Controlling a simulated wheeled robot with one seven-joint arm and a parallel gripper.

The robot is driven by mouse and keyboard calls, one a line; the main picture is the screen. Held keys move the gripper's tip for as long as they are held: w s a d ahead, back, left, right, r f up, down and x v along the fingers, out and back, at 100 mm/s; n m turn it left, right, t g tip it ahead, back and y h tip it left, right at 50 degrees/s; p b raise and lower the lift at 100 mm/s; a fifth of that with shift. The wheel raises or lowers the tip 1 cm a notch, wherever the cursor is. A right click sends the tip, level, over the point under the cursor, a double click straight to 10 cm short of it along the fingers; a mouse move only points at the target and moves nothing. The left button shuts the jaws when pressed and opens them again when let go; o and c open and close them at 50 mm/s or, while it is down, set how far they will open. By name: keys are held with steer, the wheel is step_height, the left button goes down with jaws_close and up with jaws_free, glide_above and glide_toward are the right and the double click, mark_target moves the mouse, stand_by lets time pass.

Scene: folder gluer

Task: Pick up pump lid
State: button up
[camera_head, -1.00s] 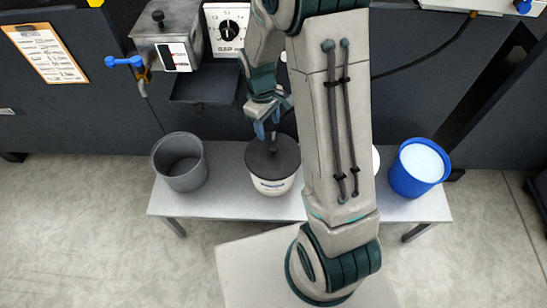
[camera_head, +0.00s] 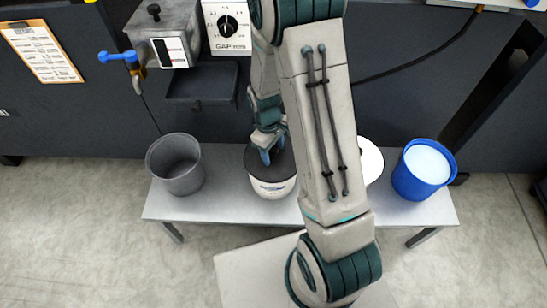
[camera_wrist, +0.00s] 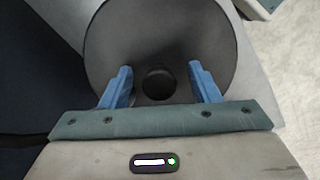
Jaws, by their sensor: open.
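A dark grey round lid (camera_head: 285,166) with a black knob lies on a white bucket (camera_head: 272,188) on the low bench. My gripper (camera_head: 268,154) is above this lid in the head view, and my arm hides part of it. In the wrist view the lid (camera_wrist: 160,30) fills much of the picture. Its round black knob (camera_wrist: 158,83) shows between the two blue fingers. My gripper (camera_wrist: 160,67) is open, with one finger on each side of the knob, and no contact shows.
The light bench (camera_head: 225,207) also holds an empty grey pot (camera_head: 176,166) at the left, a white-topped container (camera_head: 371,160) partly behind my arm, and a blue bucket (camera_head: 422,172) with white contents. A metal box (camera_head: 160,28) with a knobbed top and a dark tray (camera_head: 202,84) stick out behind.

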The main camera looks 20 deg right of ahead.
jaws_close()
steer(key=shift+r, duration=0.15)
step_height(320, 180, up, 15)
steer(key=p, duration=0.8)
steer(key=shift+r, duration=0.1)
